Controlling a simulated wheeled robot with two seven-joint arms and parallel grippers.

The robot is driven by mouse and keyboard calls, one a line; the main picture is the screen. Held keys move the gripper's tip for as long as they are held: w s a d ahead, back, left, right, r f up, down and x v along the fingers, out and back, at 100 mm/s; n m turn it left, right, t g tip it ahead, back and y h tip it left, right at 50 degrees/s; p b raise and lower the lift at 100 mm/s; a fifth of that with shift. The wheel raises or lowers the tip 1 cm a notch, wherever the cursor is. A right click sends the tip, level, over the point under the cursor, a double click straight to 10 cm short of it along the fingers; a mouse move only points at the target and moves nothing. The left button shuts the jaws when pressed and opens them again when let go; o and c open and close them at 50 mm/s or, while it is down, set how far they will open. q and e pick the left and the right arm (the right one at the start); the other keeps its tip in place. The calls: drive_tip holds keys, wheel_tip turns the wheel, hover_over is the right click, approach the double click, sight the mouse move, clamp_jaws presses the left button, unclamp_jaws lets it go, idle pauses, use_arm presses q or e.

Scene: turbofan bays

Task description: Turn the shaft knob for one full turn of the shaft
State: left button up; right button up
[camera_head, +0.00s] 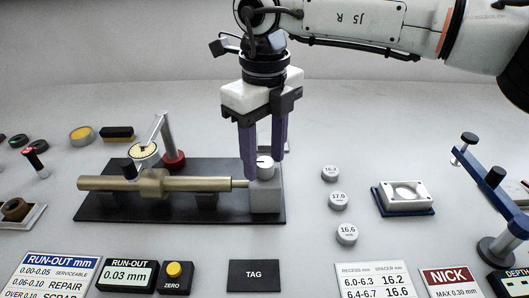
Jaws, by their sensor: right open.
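The shaft knob (265,166) is a light grey round knob with a dark mark on top, on a grey block at the right end of the dark base plate (130,212). The brass shaft (155,184) lies level across the plate and runs to that block. My right gripper (265,172) points down with its purple fingers on either side of the knob. The fingers are open; whether they touch the knob is not clear. A dial gauge (144,153) on a red-based stand is behind the shaft. My left gripper is not in view.
A run-out display (128,275) reads 0.03 mm, beside a yellow zero button (174,272). Round spacers (338,200) and a blue-based tray (404,198) are to the right. A blue stand (490,178) is at far right.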

drive_tip(key=c, duration=1)
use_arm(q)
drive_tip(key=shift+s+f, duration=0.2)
use_arm(e)
drive_tip(key=shift+c, duration=0.3)
